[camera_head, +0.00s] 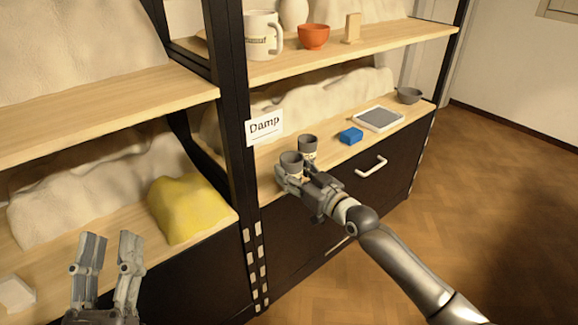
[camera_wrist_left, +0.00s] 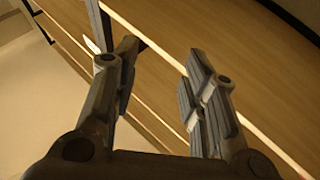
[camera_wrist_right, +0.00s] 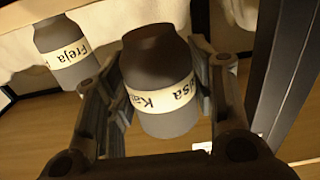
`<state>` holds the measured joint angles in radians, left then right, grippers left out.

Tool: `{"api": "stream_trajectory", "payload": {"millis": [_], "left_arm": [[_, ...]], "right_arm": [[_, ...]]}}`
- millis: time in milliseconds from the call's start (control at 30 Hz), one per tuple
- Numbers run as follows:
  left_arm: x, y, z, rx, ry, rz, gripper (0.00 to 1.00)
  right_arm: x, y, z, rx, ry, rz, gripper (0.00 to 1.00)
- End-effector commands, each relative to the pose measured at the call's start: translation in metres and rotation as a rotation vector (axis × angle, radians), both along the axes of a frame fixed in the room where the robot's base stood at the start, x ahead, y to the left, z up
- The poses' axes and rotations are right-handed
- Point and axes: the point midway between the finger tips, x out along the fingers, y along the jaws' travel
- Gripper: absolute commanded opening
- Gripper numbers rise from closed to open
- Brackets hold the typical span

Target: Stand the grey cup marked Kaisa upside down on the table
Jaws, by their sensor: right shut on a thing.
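The grey cup marked Kaisa (camera_head: 291,161) is between the fingers of my right gripper (camera_head: 297,181), at the front of the right-hand shelf. In the right wrist view the Kaisa cup (camera_wrist_right: 160,90) fills the space between the shut fingers (camera_wrist_right: 160,105), and its label reads upside down in that picture. In the head view a round dark grey end faces up. I cannot tell whether its lower end touches the shelf. My left gripper (camera_head: 106,262) is open and empty at the lower left; it also shows open in the left wrist view (camera_wrist_left: 160,75). I see no table.
A second grey cup marked Freja (camera_head: 307,146) stands close beside the Kaisa cup. A black post (camera_head: 237,110) with a Damp sign (camera_head: 264,127) stands left.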

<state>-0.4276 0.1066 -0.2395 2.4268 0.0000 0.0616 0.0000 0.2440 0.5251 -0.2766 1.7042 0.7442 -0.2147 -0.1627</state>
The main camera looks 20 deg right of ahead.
Motion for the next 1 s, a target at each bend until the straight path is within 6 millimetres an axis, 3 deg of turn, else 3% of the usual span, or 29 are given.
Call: {"api": "stream_trajectory", "payload": {"millis": [500,1000], "left_arm": [[0.017,0.004,-0.058,0.091,0.33,0.02,0.4],[0.012,0.013,-0.112,0.163,0.611,0.036,0.4]], "right_arm": [[-0.029,-0.011,0.002,-0.001,0.001,0.0,0.29],[-0.055,-0.02,0.001,0.0,-0.001,0.0,0.29]]}}
